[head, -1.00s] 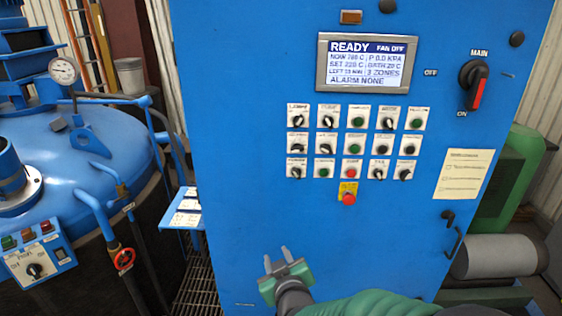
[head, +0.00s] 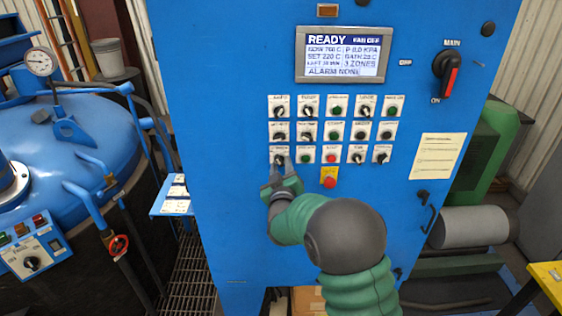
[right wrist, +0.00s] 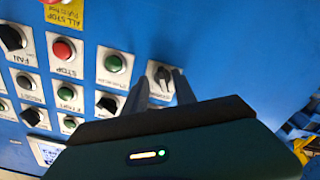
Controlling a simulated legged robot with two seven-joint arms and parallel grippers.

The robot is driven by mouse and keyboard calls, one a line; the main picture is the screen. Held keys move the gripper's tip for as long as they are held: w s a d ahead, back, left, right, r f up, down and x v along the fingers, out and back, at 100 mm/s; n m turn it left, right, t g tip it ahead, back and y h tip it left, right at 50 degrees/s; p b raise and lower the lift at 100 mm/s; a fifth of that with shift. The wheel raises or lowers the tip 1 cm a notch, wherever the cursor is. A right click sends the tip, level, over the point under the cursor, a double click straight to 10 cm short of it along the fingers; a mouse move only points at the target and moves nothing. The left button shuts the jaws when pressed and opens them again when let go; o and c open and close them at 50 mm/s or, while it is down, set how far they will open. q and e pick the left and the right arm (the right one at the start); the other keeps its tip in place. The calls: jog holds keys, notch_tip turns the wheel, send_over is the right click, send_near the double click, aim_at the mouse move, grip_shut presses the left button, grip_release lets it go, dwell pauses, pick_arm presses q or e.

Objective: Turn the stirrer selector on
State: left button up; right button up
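The blue control cabinet (head: 220,215) carries rows of small knobs and buttons on white plates. The label of the stirrer selector is too small to read. My right gripper (head: 280,167) is at the bottom-left plate of the rows, which bears a black selector knob (head: 279,157). In the right wrist view this knob (right wrist: 163,73) lies between the tips of my right gripper (right wrist: 160,82), which are apart. I cannot tell whether they touch it. My left gripper is not in view.
A red button on a yellow plate (head: 329,178) is close to the right of my right gripper. A display (head: 343,54) reads READY above the rows. The main switch (head: 447,73) is at upper right. A blue furnace vessel (head: 75,145) with a small switch box (head: 34,254) stands at left.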

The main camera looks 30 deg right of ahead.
jog(key=shift+w+d, duration=0.1)
jog(key=shift+w, duration=0.2)
jog(key=shift+w+a+r, duration=0.1)
jog(key=shift+w+a, duration=0.05)
jog(key=shift+a, duration=0.2)
jog(key=shift+d, duration=0.1)
jog(key=c, duration=0.7)
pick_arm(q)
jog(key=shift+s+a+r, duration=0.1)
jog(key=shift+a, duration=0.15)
pick_arm(e)
jog(key=shift+d, duration=0.1)
grip_shut()
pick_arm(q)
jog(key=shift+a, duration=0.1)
pick_arm(e)
jog(key=shift+f+m+b, duration=0.35)
jog(key=shift+m+b, duration=0.35)
jog(key=shift+b, duration=0.55)
jog(key=m+b, duration=0.7)
jog(key=b, duration=0.1)
jog(key=shift+f, duration=0.1)
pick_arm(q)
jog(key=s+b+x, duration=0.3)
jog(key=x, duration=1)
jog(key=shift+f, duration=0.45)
pick_arm(e)
jog(key=shift+m, duration=1.8)
